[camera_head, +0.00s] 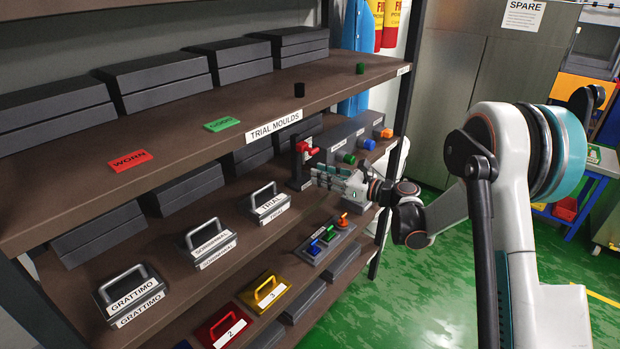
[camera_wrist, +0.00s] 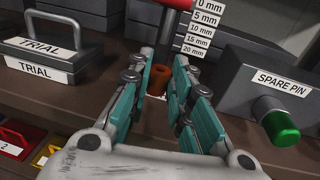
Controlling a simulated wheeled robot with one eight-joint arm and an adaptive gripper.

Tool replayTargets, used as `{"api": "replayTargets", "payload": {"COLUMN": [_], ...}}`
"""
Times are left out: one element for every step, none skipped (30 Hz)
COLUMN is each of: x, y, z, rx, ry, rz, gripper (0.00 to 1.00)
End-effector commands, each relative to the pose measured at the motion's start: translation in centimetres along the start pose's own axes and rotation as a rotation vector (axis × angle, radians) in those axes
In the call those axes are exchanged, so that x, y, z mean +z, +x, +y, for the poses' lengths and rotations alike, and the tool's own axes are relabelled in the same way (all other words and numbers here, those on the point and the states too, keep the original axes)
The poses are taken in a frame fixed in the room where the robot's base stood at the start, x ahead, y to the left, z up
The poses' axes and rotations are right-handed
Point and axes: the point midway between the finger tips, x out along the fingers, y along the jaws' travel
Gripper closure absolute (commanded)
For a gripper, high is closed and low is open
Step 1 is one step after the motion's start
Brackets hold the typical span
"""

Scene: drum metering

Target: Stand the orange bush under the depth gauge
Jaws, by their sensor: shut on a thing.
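The orange bush (camera_wrist: 158,80) shows in the wrist view as a small, shaded cylinder between the fingers of my gripper (camera_wrist: 165,62). The fingers are shut on it, and it looks upright. I cannot tell whether its underside touches the shelf. The depth gauge has a red top part (camera_wrist: 178,4) and a white millimetre scale (camera_wrist: 196,36), just beyond and right of the bush. In the head view, my gripper (camera_head: 316,174) is at the middle shelf, close in front of the depth gauge (camera_head: 306,150). The bush is not discernible there.
A grey SPARE PIN box (camera_wrist: 275,80) with a green knob (camera_wrist: 281,127) stands close on the right. A TRIAL mould (camera_head: 268,204) stands on the left. A rack with coloured pieces (camera_head: 328,240) is on the shelf below. The upper shelf (camera_head: 235,125) overhangs the area.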

Motion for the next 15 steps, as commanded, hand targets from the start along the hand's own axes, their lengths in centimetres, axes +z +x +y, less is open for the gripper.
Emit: {"api": "replayTargets", "payload": {"x": [0.0, 0.0, 0.0, 0.0, 0.0, 0.0, 0.0, 0.0, 0.0, 0.1, 0.0, -0.9, -1.3, -1.4, -1.4], "y": [0.2, 0.4, 0.8, 1.1, 1.5, 2.1, 2.6, 3.2, 4.0, 4.5, 4.9, 4.6, 4.6, 4.6, 4.6], "z": [0.0, 0.0, 0.0, 0.1, 0.1, 0.1, 0.1, 0.1, 0.1, 0.1, 0.1, 0.0, 0.0, 0.0, 0.0], "rx": [0.001, 0.001, 0.001, 0.001, 0.002, 0.002, 0.003, 0.003, 0.002, 0.003, 0.002, 0.0, 0.0, 0.0, 0.0], "ry": [0.0, 0.0, 0.0, 0.0, 0.0, 0.0, 0.0, 0.0, 0.0, 0.0, 0.0, 0.0, 0.0, 0.0, 0.0], "rz": [0.0, 0.0, 0.0, 0.0, 0.0, 0.0, 0.0, 0.0, 0.0, 0.0, 0.0, 0.0, 0.0, 0.0, 0.0], "gripper": [1.0, 1.0, 1.0, 1.0, 1.0, 1.0, 1.0, 1.0, 1.0, 1.0, 1.0, 1.0, 1.0, 1.0, 1.0]}}
